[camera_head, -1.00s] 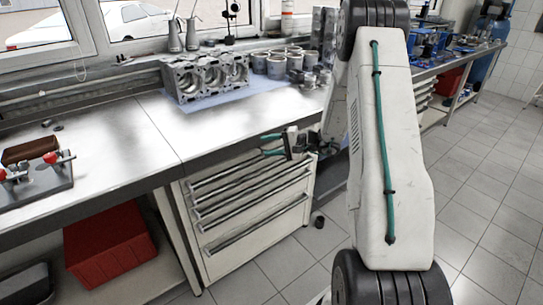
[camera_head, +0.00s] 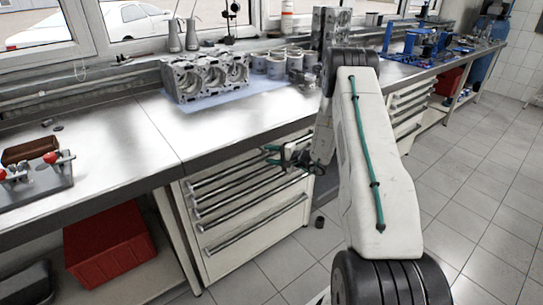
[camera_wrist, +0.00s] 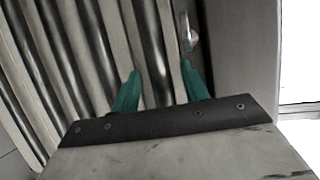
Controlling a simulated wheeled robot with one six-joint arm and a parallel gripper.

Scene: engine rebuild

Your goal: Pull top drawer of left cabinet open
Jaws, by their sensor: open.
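The left cabinet (camera_head: 252,246) stands under the metal workbench, with several drawers stacked in its front, each with a long metal handle bar. All drawers look shut. The top drawer (camera_head: 232,174) is just under the bench edge, partly hidden by my gripper. My gripper (camera_head: 268,155) is at the right part of the upper drawer fronts, its teal fingers open. In the wrist view, my gripper (camera_wrist: 161,72) has its fingers on either side of a handle bar (camera_wrist: 152,55), apparently the top drawer's. I cannot tell whether they touch it. A small lock (camera_wrist: 187,30) shows beside it.
The workbench top (camera_head: 130,135) overhangs the cabinet and carries an engine block (camera_head: 205,77) and several cylinders. A red bin (camera_head: 108,243) sits under the bench at left. Another cabinet (camera_head: 408,110) stands farther right.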

